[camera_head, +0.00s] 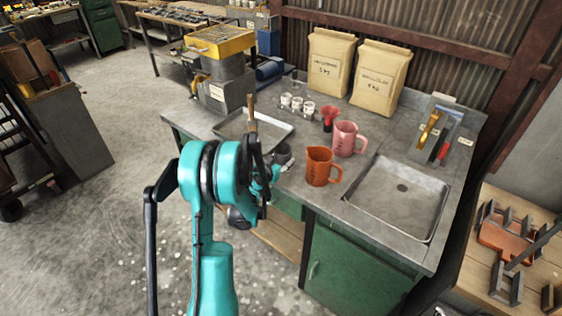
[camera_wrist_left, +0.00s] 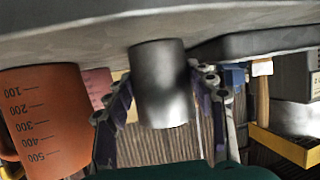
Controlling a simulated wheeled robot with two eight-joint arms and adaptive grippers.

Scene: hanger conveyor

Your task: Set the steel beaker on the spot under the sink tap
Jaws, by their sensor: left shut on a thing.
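The steel beaker (camera_wrist_left: 160,85) is a plain grey metal cylinder between the fingers of my left gripper (camera_wrist_left: 165,105), which is shut on it. In the head view my left gripper (camera_head: 272,172) is at the counter's front edge, left of the orange jug, with the beaker (camera_head: 284,157) partly hidden by it. The wrist view is upside down, and the beaker's base is close to the counter surface; I cannot tell whether they touch. The sink (camera_head: 400,195) is an empty steel basin to the right, with a drain. I cannot make out a tap. My right gripper is not in view.
An orange measuring jug (camera_head: 319,167) and a pink jug (camera_head: 346,139) stand between my left gripper and the sink. A red funnel-like item (camera_head: 329,117), small white cups (camera_head: 297,104) and two paper sacks (camera_head: 378,80) are behind. A metal tray (camera_head: 284,130) lies to the left.

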